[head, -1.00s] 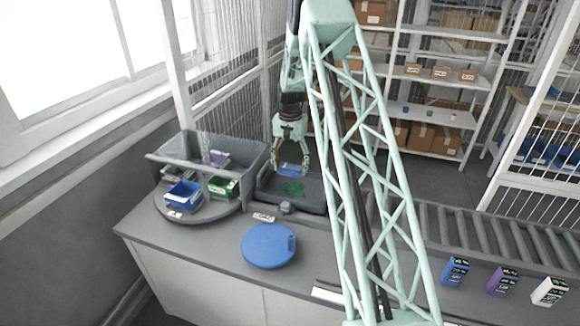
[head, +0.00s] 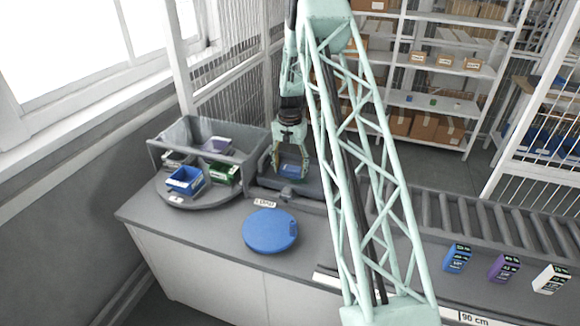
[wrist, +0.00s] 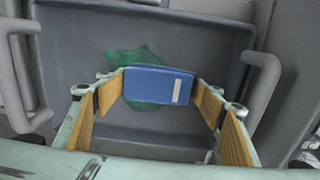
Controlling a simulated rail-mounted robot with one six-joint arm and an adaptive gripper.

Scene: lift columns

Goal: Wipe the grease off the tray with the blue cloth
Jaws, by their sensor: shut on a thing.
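The blue cloth (wrist: 155,85) is a folded block with a white label. My gripper (wrist: 160,88) is shut on it, with wooden-looking finger pads at its two ends. The cloth (head: 290,171) and gripper (head: 290,174) also show in the head view, over the dark grey tray (head: 312,191). The tray (wrist: 75,75) has raised walls and side handles. The green grease (wrist: 130,57) shows on the tray floor beyond the cloth and a little on its near side. The cloth hides its middle. I cannot tell whether the cloth touches the tray floor.
Left of the tray, a round turntable (head: 200,201) carries a blue bin (head: 185,181) and a green bin (head: 222,174), with a clear-walled box behind. A blue disc (head: 270,231) lies on the counter in front. A roller conveyor (head: 480,222) runs to the right.

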